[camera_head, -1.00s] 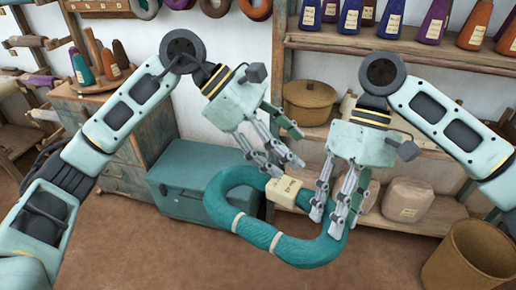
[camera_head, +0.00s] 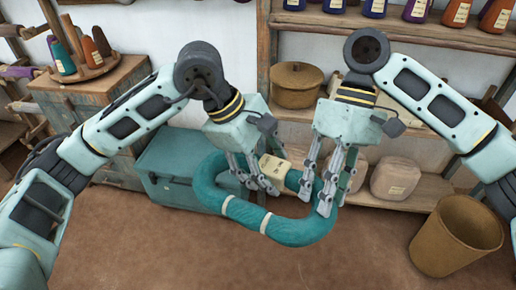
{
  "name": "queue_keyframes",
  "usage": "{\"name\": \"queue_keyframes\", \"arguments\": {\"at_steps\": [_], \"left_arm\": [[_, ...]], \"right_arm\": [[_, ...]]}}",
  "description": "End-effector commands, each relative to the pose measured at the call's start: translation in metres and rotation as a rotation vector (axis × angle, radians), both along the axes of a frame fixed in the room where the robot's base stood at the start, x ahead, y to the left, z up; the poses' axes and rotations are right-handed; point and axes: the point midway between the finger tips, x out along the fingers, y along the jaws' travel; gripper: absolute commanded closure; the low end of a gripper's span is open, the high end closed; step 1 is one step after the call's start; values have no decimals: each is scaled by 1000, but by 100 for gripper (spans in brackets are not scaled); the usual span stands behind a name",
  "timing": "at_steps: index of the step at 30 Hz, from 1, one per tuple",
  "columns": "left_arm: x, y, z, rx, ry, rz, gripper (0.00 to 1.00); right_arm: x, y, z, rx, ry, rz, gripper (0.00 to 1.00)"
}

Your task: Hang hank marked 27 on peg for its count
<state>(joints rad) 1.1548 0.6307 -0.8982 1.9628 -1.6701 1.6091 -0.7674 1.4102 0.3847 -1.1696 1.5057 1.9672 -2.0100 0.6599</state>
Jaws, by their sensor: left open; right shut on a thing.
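The teal hank (camera_head: 290,232) is a thick loop with pale ties, held in the air in front of a teal chest. A cream tag (camera_head: 274,168) is on its far side; its marking is too small to read. My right gripper (camera_head: 326,198) is shut on the right end of the hank. My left gripper (camera_head: 262,186) is open at the hank's inner left side, just left of and below the tag; I cannot tell whether it touches.
The teal chest (camera_head: 175,163) stands behind the hank, beside a wooden cabinet (camera_head: 105,90) with cones. A bin (camera_head: 455,237) stands at right. The front floor is clear.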

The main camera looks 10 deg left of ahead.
Motion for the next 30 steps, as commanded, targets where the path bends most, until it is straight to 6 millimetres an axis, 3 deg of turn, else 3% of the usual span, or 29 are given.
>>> {"name": "queue_keyframes", "arguments": {"at_steps": [6, 15, 30], "left_arm": [[1, -8, -16, -1, 1, -1, 41], [2, -9, -18, -1, 0, 0, 41], [2, -9, -17, -1, -1, 0, 84]], "right_arm": [[0, 0, 0, 2, 0, 0, 100], [0, 0, 0, 2, 0, 0, 100], [0, 0, 0, 2, 0, 1, 100]]}}
